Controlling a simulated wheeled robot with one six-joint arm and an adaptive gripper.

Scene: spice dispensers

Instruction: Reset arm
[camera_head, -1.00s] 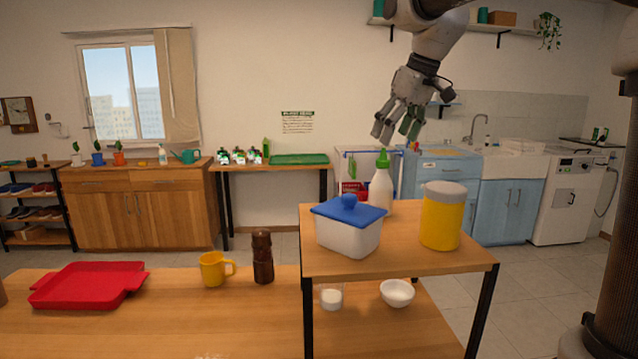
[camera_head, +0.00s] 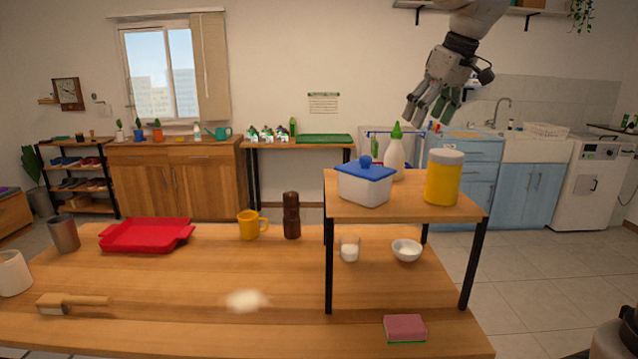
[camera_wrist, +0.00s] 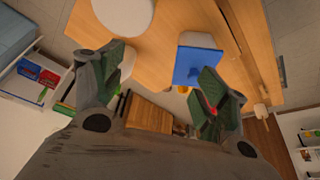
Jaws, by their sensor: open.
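My gripper (camera_head: 434,112) hangs in the air at the upper right of the head view, above and behind the raised shelf. Its fingers are spread apart with nothing between them. In the wrist view my gripper (camera_wrist: 160,95) also shows open and empty. On the raised shelf (camera_head: 420,207) stand a white box with a blue lid (camera_head: 364,180), a white bottle with a green tip (camera_head: 395,155) and a yellow jar with a grey lid (camera_head: 444,178). The blue lid (camera_wrist: 200,66) appears beyond one finger in the wrist view.
On the table (camera_head: 200,290) are a red tray (camera_head: 148,235), a yellow mug (camera_head: 250,225), a dark brown grinder (camera_head: 291,215), a brush (camera_head: 72,302) and a pink sponge (camera_head: 405,328). A pale heap (camera_head: 246,300) lies at the front. A white bowl (camera_head: 406,250) stands under the shelf.

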